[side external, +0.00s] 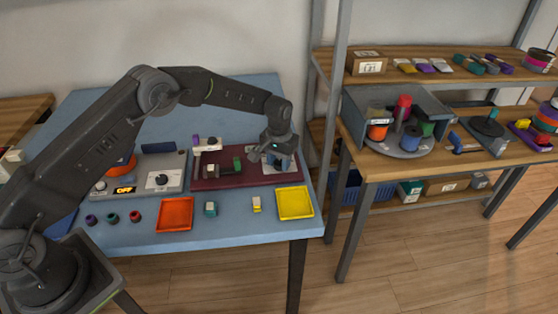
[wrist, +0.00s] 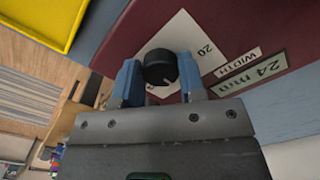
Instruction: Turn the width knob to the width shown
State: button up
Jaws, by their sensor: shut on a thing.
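The width knob (wrist: 160,66) is black and round, with a small white mark near its lower edge, and sits on a white dial plate (wrist: 187,35) printed with "20". My gripper (wrist: 160,80) has its blue fingers on either side of the knob, shut on it. A label (wrist: 238,61) reads "WIDTH", and a larger plate (wrist: 249,80) beside it reads "24 mm". Where the knob points cannot be told clearly. In the side view my gripper (side external: 279,158) is at the right end of the dark red board (side external: 236,181) and hides the knob.
A yellow tray (side external: 295,204) and an orange tray (side external: 175,214) lie at the table's front, with small blocks between them. A grey control box (side external: 143,176) stands left of the board. A shelf rack (side external: 450,133) stands to the right.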

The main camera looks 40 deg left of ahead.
jog(key=shift+w, duration=0.1)
dwell(0.3)
jog(key=o, duration=0.9)
jog(key=shift+r, duration=0.1)
notch_tip(320, 180, up, 14)
jog(key=shift+f, duration=0.15)
notch_tip(320, 180, up, 6)
send_over(279, 162)
jog(key=shift+d+r, duration=0.1)
jog(key=shift+r, duration=0.4)
dwell(0.4)
